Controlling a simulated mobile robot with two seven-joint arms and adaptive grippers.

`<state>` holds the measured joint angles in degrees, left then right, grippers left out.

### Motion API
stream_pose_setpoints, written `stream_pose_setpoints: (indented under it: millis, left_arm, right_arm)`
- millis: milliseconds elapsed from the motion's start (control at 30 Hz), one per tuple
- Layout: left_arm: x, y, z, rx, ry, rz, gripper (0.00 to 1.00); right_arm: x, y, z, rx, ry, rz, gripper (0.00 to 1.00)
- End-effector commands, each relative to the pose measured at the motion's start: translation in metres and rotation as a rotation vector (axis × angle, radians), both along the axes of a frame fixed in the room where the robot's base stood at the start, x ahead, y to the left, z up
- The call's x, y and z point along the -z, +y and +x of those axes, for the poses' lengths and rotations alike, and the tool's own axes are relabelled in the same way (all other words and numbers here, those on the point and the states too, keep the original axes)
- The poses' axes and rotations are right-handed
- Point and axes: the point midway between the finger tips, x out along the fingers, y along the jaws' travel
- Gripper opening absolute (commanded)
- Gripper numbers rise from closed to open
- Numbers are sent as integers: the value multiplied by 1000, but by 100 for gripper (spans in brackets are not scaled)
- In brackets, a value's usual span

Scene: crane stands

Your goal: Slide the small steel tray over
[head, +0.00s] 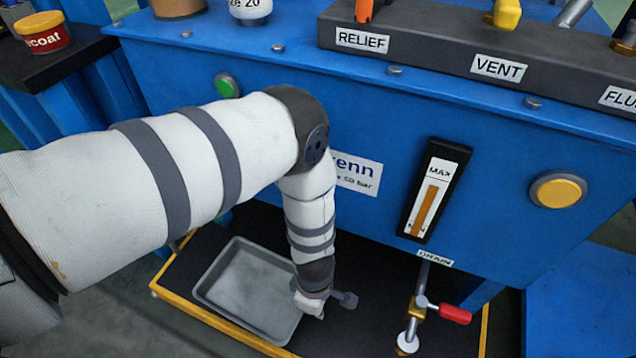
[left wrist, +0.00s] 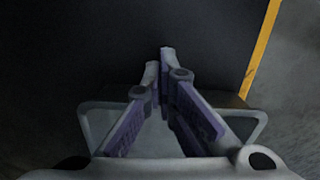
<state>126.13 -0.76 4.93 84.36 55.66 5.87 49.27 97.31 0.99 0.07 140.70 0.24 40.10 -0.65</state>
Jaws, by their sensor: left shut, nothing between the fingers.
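The small steel tray (head: 215,290) is a shallow grey rectangle with rounded corners. It lies flat on a black shelf below the blue cabinet in the head view. My left gripper (head: 312,302) points down at the tray's right side, partly hiding it; I cannot tell whether they touch. In the left wrist view the fingers (left wrist: 159,60) are closed together at the tips with nothing between them. A grey rounded edge shows behind them there; I cannot tell for sure that it is the tray. My right gripper is in neither view.
The black shelf (head: 360,325) has a yellow edge and bare room right of my gripper. Further right stands the drain valve with a red handle (head: 455,314). The blue cabinet (head: 300,75) rises behind, with a level gauge (head: 433,190) and a yellow button (head: 558,190).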

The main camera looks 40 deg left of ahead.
Motion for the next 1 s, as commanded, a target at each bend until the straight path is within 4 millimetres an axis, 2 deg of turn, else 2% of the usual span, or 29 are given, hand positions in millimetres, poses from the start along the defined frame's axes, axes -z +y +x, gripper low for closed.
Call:
stream_pose_setpoints:
  millis: [300, 433, 600, 1000]
  left_arm:
    - [-3, 77, -20, -8, -2, 5, 0]
    - [-2, 97, -25, -5, -2, 4, 0]
    - [-1, 104, -28, -1, 0, 3, 0]
    - [-1, 101, -28, -1, 0, 2, 0]
  right_arm:
    - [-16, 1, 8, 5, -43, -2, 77]
    - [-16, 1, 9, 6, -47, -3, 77]
    - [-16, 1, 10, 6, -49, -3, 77]
    - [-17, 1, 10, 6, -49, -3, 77]
